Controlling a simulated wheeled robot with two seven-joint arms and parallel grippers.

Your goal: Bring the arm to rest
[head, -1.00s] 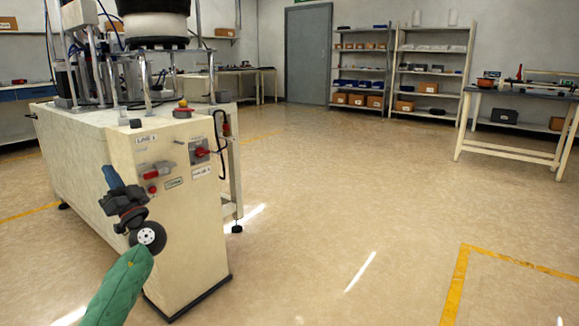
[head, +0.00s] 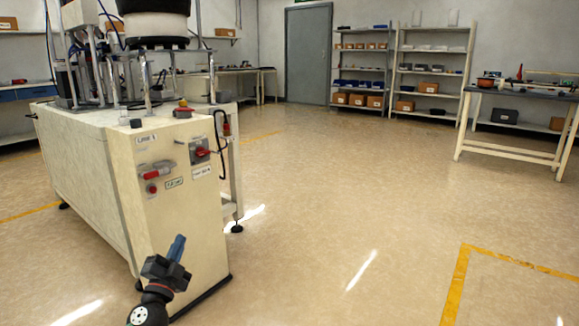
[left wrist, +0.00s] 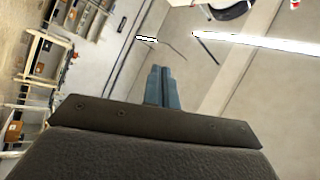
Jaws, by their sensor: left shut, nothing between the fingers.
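My left gripper (head: 177,249) is low in the head view, in front of the lower part of the cream machine cabinet (head: 190,230). Its blue fingers are closed together, point upward and hold nothing. The closed fingers also show in the left wrist view (left wrist: 162,88), with the wall and ceiling behind them. Most of my left arm is below the head view's edge. My right gripper is not in the frames.
The cabinet's front panel carries a red knob (head: 152,188) and a red switch (head: 201,153). Open floor (head: 350,210) lies to the right, with a yellow line (head: 455,285). Shelves (head: 430,75) and a worktable (head: 515,93) stand farther back.

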